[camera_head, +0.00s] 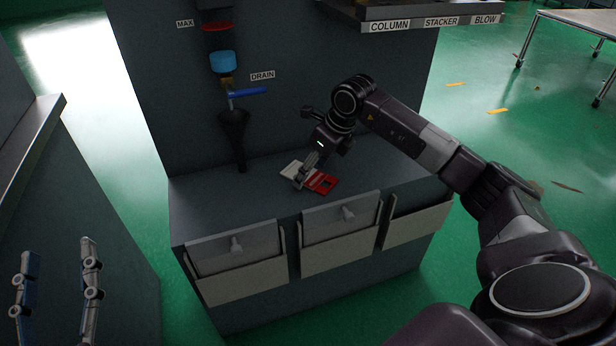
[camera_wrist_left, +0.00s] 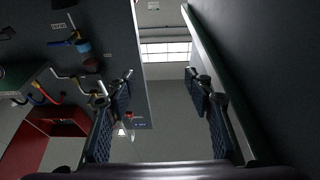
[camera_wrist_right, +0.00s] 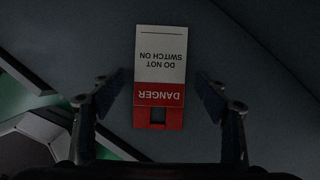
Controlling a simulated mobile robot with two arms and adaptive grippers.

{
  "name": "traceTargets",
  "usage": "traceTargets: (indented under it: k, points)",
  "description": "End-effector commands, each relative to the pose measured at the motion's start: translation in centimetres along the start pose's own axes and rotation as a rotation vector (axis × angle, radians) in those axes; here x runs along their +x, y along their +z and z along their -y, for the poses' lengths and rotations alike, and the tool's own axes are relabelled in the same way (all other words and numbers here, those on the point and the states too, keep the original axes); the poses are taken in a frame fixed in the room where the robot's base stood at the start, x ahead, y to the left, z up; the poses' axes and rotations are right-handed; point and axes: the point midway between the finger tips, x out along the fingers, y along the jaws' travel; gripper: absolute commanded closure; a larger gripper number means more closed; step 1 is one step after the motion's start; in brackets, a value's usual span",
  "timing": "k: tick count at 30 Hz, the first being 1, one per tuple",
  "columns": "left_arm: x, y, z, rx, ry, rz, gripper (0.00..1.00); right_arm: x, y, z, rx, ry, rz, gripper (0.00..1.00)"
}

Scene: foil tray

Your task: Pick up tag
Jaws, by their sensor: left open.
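The tag (camera_head: 325,183) is a flat red and white card lying on the grey ledge (camera_head: 255,195) of the cabinet. The right wrist view shows the tag (camera_wrist_right: 160,62) with "DANGER" and "DO NOT SWITCH ON" upside down, and a cutout in its red end. My right gripper (camera_head: 303,180) is right over the tag and hides part of it in the head view. In the right wrist view its fingers (camera_wrist_right: 155,92) stand apart on either side of the tag, not touching it. My left gripper (camera_head: 58,283) is open and empty at the lower left, away from the tag.
A black funnel (camera_head: 233,130) stands on the ledge behind, under a blue-handled drain valve (camera_head: 248,92). Several bins (camera_head: 340,222) line the ledge's front. A "COLUMN STACKER BLOW" shelf (camera_head: 430,22) overhangs at the upper right. The ledge around the tag is clear.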

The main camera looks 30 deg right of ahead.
Motion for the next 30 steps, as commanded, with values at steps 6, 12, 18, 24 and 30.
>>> traceTargets:
  k: [6,12,18,24,30]
  points:
    - [0.0,0.0,0.0,0.0,0.0,0.001,0.52,0.0,0.0,0.0,0.0,0.0,0.0,0.59]
    - [0.0,0.1,0.0,0.0,0.0,0.002,0.52,0.0,0.0,0.0,0.0,0.0,0.0,0.7]
    - [0.0,0.1,0.0,0.0,-0.001,0.007,0.52,-0.1,0.0,0.0,0.0,0.0,0.0,0.7]
    - [-0.2,1.7,0.2,0.002,-0.005,0.086,0.52,-0.7,0.1,-0.1,0.0,-0.001,0.0,0.7]
    - [-1.0,5.2,0.7,0.007,-0.014,0.256,0.52,-2.6,0.8,-0.2,0.0,0.0,0.003,0.7]
